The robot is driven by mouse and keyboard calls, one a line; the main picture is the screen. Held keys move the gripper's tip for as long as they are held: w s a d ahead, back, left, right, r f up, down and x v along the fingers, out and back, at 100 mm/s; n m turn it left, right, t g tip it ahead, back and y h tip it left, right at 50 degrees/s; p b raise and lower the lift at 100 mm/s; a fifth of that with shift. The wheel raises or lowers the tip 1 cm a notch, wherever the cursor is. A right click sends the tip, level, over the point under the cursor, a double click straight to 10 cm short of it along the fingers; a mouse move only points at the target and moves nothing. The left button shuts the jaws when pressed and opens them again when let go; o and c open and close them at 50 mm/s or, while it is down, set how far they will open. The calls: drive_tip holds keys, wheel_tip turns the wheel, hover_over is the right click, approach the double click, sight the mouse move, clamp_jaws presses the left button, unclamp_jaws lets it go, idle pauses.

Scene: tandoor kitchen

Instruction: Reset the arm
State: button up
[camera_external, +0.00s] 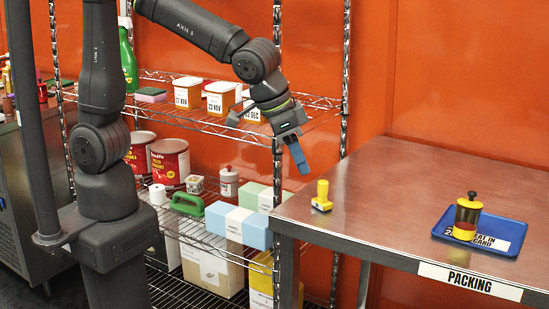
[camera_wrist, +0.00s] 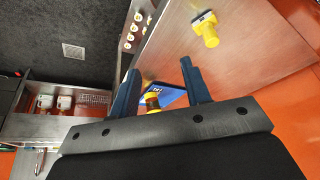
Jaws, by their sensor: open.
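My gripper (camera_external: 296,157) hangs in the air in front of the wire shelving, to the left of and above the packing table (camera_external: 400,190). Its jaws point downward. In the wrist view my gripper (camera_wrist: 160,85) shows two blue fingers apart, with nothing held between them. Past the fingers the wrist view shows the table surface, a yellow stamp-like thing (camera_wrist: 207,28) and part of a blue tray (camera_wrist: 176,97).
The yellow stamp (camera_external: 322,196) stands near the table's left edge. Shelves at left carry tubs (camera_external: 188,93), tins (camera_external: 170,163) and boxes (camera_external: 238,226). The table's middle is clear.

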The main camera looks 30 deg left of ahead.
drive_tip(key=w+d+n+y, duration=0.1)
drive_tip(key=w+d+n, duration=0.15)
drive_tip(key=w, duration=0.65)
drive_tip(key=w+d+n, duration=0.1)
drive_tip(key=w+d, duration=0.2)
drive_tip(key=w, duration=0.7)
drive_tip(key=w+a+f+n+t+y, duration=0.1)
drive_tip(key=w+a+f+n, duration=0.1)
drive_tip(key=w, duration=1.4)
drive_tip(key=shift+w+a+f, duration=0.2)
drive_tip(key=shift+a+f, duration=0.45)
drive_tip(key=s+d+r+m, duration=0.1)
drive_tip(key=s+r, duration=0.1)
drive_tip(key=s, duration=0.8)
drive_tip(key=s+d+r+m+h, duration=0.1)
drive_tip(key=s+r, duration=0.1)
drive_tip(key=s, duration=0.7)
drive_tip(key=shift+s+d, duration=0.3)
drive_tip(key=shift+s, duration=0.1)
drive_tip(key=shift+w+m, duration=0.1)
drive_tip(key=shift+m, duration=0.15)
